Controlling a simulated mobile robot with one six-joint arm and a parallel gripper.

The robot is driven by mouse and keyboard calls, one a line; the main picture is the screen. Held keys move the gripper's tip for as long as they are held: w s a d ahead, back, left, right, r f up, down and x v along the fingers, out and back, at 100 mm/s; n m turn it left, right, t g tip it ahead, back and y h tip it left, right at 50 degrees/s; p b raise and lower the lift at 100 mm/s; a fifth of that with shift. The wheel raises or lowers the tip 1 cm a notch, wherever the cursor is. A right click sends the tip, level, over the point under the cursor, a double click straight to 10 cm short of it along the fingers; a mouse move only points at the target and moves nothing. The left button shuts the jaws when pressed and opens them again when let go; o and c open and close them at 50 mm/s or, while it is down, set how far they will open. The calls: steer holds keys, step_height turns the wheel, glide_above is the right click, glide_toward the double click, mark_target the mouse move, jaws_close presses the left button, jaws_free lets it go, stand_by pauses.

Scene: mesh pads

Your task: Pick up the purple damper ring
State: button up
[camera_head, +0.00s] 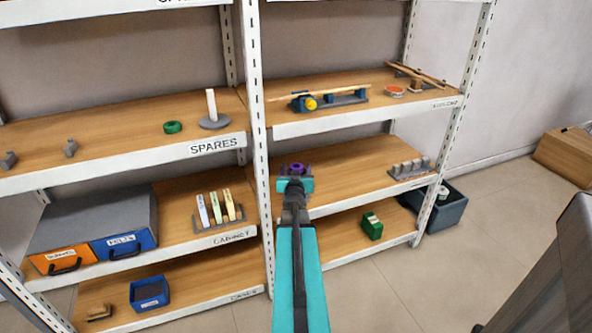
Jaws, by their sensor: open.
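The purple damper ring (297,168) lies on the middle wooden shelf (350,166) of the right-hand rack, near its left end by the white upright. My gripper (296,178) is at the end of my teal arm, right in front of the ring in the picture. Its jaws are open, with dark finger shapes by the ring. I cannot tell whether the fingers touch the ring or stand around it. The lower part of the ring is partly hidden by my gripper.
The white upright (257,130) stands close on the left. A grey pegged holder (409,168) sits at the right of the same shelf, with bare wood between. Above is a shelf with a blue and yellow device (303,102). A green box (371,226) is below.

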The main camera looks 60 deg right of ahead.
mark_target(296, 166)
steer(key=shift+x, duration=2.65)
steer(key=shift+c, duration=0.5)
steer(key=c, duration=1)
